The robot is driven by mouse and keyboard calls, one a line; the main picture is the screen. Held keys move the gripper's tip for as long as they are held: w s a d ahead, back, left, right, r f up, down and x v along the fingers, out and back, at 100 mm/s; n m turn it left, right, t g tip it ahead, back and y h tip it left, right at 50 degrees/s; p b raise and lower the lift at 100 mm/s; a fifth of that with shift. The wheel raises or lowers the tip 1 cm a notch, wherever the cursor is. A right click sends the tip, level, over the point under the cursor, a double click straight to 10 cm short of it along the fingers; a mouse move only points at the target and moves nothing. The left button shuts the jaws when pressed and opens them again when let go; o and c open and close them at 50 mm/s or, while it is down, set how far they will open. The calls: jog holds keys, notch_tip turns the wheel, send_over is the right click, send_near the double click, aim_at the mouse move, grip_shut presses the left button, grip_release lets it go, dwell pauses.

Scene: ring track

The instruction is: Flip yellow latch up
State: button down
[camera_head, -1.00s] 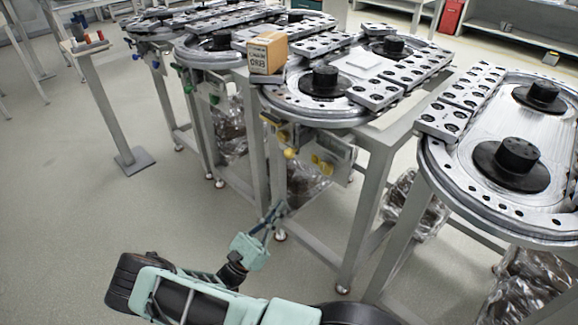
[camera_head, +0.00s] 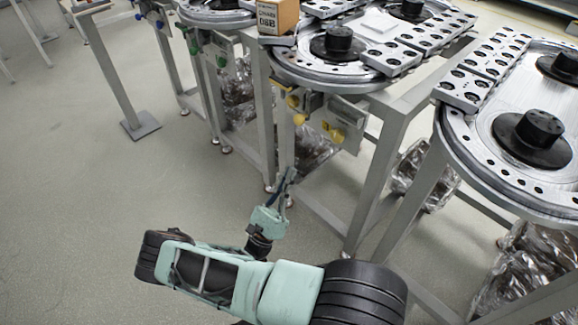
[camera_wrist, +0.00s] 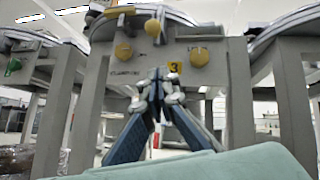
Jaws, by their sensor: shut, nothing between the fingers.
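A yellow ball-ended latch (camera_head: 299,119) sits under the front edge of the middle ring track. The wrist view shows its yellow ball (camera_wrist: 152,27) at the top, between a left yellow knob (camera_wrist: 123,51) and a right yellow knob (camera_wrist: 199,56). The two knobs sit slightly lower than the ball. My gripper (camera_head: 288,174) is below the latch in the head view, apart from it. In the wrist view its fingertips (camera_wrist: 161,78) are together, below the ball, with nothing held.
Grey table legs (camera_head: 378,180) flank the panel, and clear plastic bags (camera_head: 415,170) hang beneath the tables. A second track (camera_head: 470,150) is at the right. Open floor (camera_head: 70,230) lies to the left.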

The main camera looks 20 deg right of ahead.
jog(key=w+d+r, duration=0.4)
jog(key=r, duration=0.5)
jog(key=shift+d, duration=0.2)
jog(key=shift+w+r, duration=0.1)
jog(key=shift+r, duration=0.1)
notch_tip(320, 180, up, 7)
jog(key=p, duration=0.5)
jog(key=shift+r, duration=0.1)
jog(key=b, duration=0.3)
send_near(297, 116)
jog(key=s+f, duration=0.2)
jog(key=f, duration=0.1)
jog(key=shift+s+a, duration=0.2)
jog(key=shift+s, duration=0.1)
